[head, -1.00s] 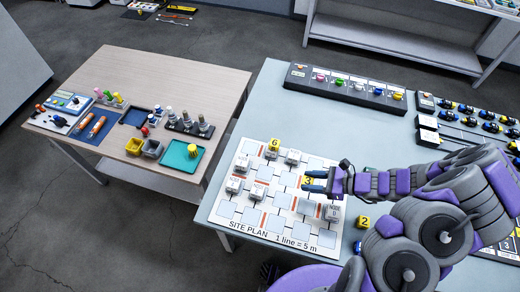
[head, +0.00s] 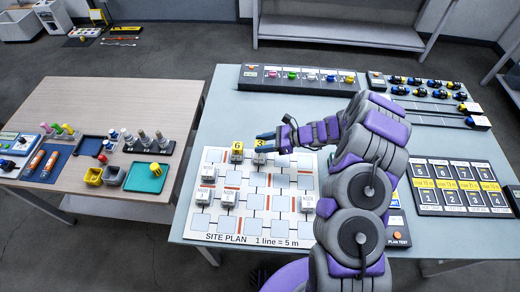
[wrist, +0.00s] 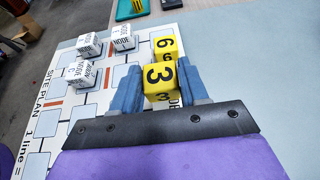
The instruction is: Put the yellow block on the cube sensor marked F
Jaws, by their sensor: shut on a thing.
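My gripper (head: 264,142) is shut on a yellow block marked 3 (wrist: 159,78), above the far part of the site plan. The block also shows in the head view (head: 259,147). A second yellow block, marked 6 (wrist: 165,46), is just beyond the held block in the wrist view; in the head view (head: 237,145) it is just left of my gripper. White cube sensors stand on the plan, including a front one (head: 229,198), a left one (head: 208,173) and a right one (head: 305,203). I cannot read which is marked F.
The site plan (head: 246,239) lies on the pale table (head: 200,110). A dark rack with coloured knobs (head: 297,80) stands behind it. A numbered board (head: 460,186) is at the right. A wooden side table (head: 110,93) holds tools and trays. My arm hides part of the plan.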

